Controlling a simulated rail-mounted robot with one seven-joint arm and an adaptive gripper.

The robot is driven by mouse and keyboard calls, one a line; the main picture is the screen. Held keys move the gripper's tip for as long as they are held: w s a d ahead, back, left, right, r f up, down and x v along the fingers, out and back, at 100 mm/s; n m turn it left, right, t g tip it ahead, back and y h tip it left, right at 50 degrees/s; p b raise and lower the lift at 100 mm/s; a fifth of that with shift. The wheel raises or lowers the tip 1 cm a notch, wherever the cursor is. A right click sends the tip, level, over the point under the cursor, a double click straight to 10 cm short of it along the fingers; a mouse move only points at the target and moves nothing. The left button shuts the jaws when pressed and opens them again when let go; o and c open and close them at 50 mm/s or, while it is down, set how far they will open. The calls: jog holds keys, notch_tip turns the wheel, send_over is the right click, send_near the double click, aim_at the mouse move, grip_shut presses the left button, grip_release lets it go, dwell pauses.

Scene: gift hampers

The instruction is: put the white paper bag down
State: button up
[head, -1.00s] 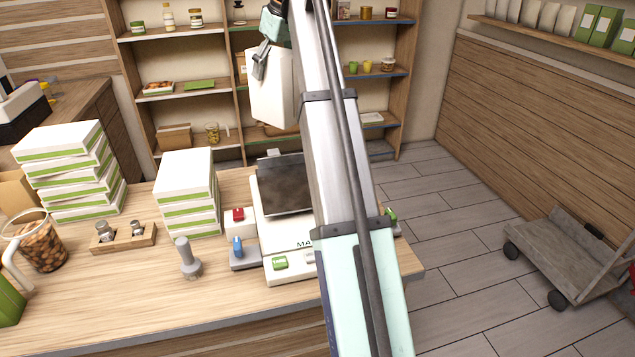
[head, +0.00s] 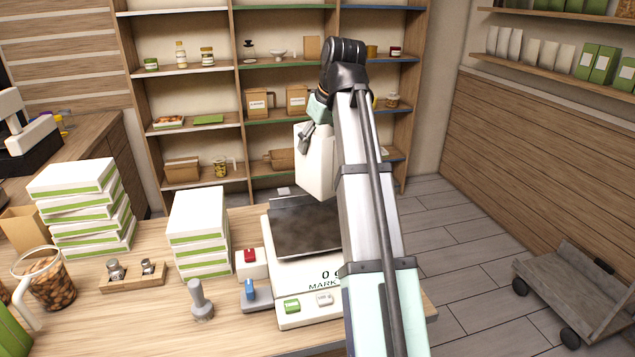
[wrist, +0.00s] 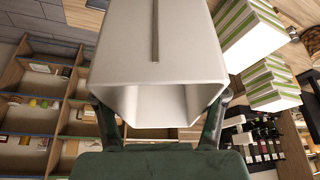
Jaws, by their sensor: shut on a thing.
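The white paper bag (head: 315,168) hangs upright from my gripper (head: 312,130), its lower end at the far edge of the scale's dark pan (head: 300,228) in the head view. I cannot tell whether the bag touches the pan; the scale (head: 290,312) display reads 0. In the wrist view the bag (wrist: 150,50) fills the upper middle, and my gripper (wrist: 160,125) has one finger on each side of it, shut on it. My arm hides the right part of the scale.
Two stacks of white-and-green boxes (head: 198,225) (head: 85,205), a grey stamp-like tool (head: 200,300), a wooden weight block (head: 133,278) and a jug of nuts (head: 48,283) stand on the counter left of the scale. Shelves (head: 190,130) are behind. A cart (head: 570,300) stands at right.

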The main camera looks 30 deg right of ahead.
aim_at(329, 149)
notch_tip(329, 149, down, 12)
jog(key=shift+r+p, duration=0.25)
jog(key=shift+p, duration=1)
jog(key=shift+f, duration=0.15)
jog(key=o, duration=1.8)
jog(key=b+v, duration=0.3)
jog(key=v, duration=0.9)
